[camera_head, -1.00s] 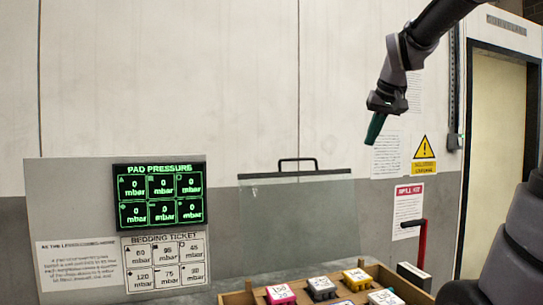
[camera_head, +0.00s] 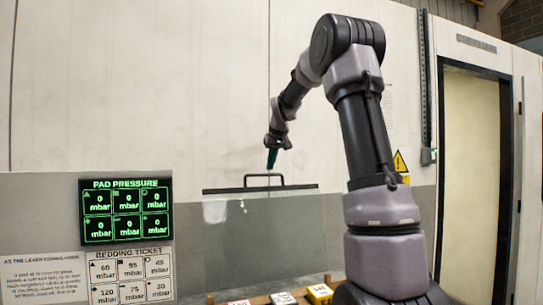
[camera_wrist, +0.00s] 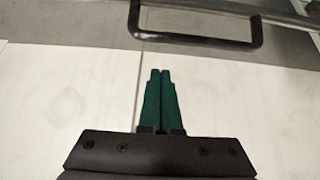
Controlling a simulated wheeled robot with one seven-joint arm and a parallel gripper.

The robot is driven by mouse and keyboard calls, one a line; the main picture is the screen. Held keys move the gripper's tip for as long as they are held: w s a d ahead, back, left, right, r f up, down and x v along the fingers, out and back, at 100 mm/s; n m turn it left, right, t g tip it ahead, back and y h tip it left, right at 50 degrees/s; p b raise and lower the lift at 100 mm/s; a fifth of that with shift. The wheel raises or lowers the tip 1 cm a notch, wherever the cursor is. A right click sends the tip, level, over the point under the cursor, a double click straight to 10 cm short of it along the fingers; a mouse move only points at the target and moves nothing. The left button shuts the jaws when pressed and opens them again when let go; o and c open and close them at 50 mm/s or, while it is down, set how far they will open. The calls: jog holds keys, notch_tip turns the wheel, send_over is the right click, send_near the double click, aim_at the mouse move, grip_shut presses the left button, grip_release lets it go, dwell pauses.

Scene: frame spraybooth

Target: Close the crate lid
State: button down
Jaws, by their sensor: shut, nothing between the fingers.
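The crate lid (camera_head: 270,235) is a clear panel standing upright, raised at the back of the wooden crate (camera_head: 258,300). A black bar runs along its top edge and carries a black handle (camera_head: 264,180). The handle also shows at the top of the wrist view (camera_wrist: 195,41). My gripper (camera_head: 271,164), with green fingers, is just above the handle in the head view. In the wrist view the two fingers (camera_wrist: 160,75) lie side by side, shut and empty, apart from the handle in the picture. Most of the crate is below the head view's edge.
A pad pressure display (camera_head: 126,210) and a bedding ticket (camera_head: 131,273) stand at the left. A pale wall lies behind the lid. A doorway (camera_head: 470,180) is at the right.

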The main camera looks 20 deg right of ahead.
jog(key=shift+s+f, duration=1.05)
jog(key=shift+s, duration=0.15)
